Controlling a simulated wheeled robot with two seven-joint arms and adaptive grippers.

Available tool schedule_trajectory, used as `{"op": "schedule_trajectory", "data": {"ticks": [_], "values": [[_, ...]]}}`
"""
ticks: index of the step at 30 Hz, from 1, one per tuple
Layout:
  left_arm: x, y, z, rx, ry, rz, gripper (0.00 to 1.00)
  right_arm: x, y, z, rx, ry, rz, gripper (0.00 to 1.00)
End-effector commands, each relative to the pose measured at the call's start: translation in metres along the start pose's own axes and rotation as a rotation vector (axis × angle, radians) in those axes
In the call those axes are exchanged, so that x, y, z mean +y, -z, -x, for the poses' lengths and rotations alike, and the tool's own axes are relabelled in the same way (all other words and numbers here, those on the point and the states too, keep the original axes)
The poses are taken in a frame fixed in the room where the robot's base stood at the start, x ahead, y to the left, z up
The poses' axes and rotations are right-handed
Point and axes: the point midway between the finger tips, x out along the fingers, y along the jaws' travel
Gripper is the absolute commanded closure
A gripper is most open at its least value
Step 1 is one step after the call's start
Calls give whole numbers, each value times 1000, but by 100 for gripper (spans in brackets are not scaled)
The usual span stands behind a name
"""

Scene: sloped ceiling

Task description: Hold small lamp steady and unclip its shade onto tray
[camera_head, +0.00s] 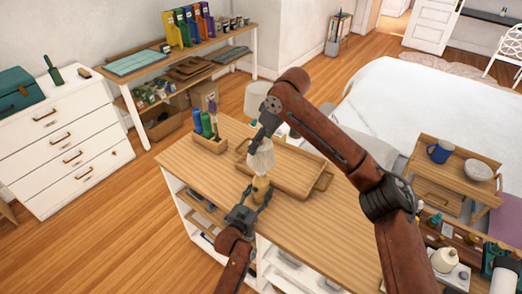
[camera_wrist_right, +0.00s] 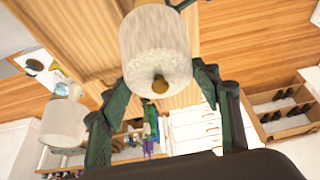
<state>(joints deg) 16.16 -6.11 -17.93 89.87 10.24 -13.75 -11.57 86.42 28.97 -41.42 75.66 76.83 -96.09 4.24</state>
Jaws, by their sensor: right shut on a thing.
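The small lamp stands near the table's front edge, with a tan base (camera_head: 260,188) and a pale shade (camera_head: 262,158). My left gripper (camera_head: 256,192) has its fingers around the base; I cannot tell whether they are tight. My right gripper (camera_head: 262,142) is shut on the shade from above. In the right wrist view the shade (camera_wrist_right: 155,45) lies between the fingers of the right gripper (camera_wrist_right: 160,90). The shade is directly above the base; whether they touch is unclear. The wooden tray (camera_head: 300,176) lies just right of the lamp, partly behind my right arm.
A larger white lampshade (camera_head: 258,99) stands at the table's back, beyond the tray. A wooden caddy (camera_head: 208,143) with bottles stands left of the tray. The table's front right (camera_head: 315,215) is bare. A side table (camera_head: 455,160) holds a blue mug and a bowl.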

Motion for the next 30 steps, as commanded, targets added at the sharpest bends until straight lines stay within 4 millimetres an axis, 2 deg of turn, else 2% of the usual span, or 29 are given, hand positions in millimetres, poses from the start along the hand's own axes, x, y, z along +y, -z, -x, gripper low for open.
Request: {"op": "schedule_trajectory", "data": {"ticks": [14, 30], "values": [[0, 0, 0, -1, 0, 0, 88, 0, 3, 6, 1, 0, 1, 61], [0, 0, 0, -1, 0, 0, 88, 0, 15, 34, 0, 0, 2, 61]]}}
